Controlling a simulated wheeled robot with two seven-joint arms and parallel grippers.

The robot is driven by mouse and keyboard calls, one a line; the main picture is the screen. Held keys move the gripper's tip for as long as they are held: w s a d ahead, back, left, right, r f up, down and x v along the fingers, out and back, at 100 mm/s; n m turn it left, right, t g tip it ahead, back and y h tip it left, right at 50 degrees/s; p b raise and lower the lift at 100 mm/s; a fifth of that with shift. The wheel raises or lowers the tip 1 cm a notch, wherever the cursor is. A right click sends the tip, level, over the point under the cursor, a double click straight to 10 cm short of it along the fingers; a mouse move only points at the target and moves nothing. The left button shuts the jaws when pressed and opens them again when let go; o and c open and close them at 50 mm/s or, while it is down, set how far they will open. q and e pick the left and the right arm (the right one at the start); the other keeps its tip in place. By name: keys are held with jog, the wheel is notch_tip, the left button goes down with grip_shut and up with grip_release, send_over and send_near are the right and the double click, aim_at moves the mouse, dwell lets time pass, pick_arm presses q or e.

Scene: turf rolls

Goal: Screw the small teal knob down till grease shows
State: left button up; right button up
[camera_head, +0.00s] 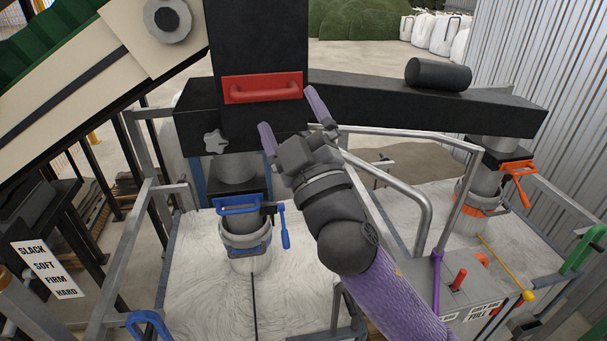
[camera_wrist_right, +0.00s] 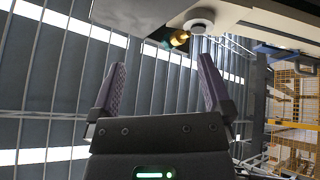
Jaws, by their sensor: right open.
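My right gripper (camera_head: 289,109) is open and empty in the head view. Its purple-padded fingers point up in front of the black housing (camera_head: 258,50), just below and right of the red handle (camera_head: 263,90). In the right wrist view the open fingers (camera_wrist_right: 161,64) stand apart with nothing between them. Beyond them, near the top, is a small brass-coloured piece (camera_wrist_right: 180,39) with a dark teal patch beside it, close to a white round part (camera_wrist_right: 199,21). I cannot tell whether this patch is the teal knob. No teal knob is clear in the head view. My left gripper is not seen.
A grey lobed knob (camera_head: 215,141) is left of the gripper. A blue clamp (camera_head: 240,205) holds the spout below. A steel rail (camera_head: 415,185) runs right of my arm. A black beam (camera_head: 430,100) extends right. A sloping conveyor (camera_head: 95,75) fills the upper left.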

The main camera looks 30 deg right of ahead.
notch_tip(320, 180, down, 9)
jog(key=d+m+g+h, duration=0.1)
jog(key=m+g+h, duration=0.1)
jog(key=m+g, duration=0.1)
jog(key=shift+d+m+g+h, duration=0.3)
jog(key=shift+m+g+h, duration=0.1)
jog(key=shift+g, duration=0.2)
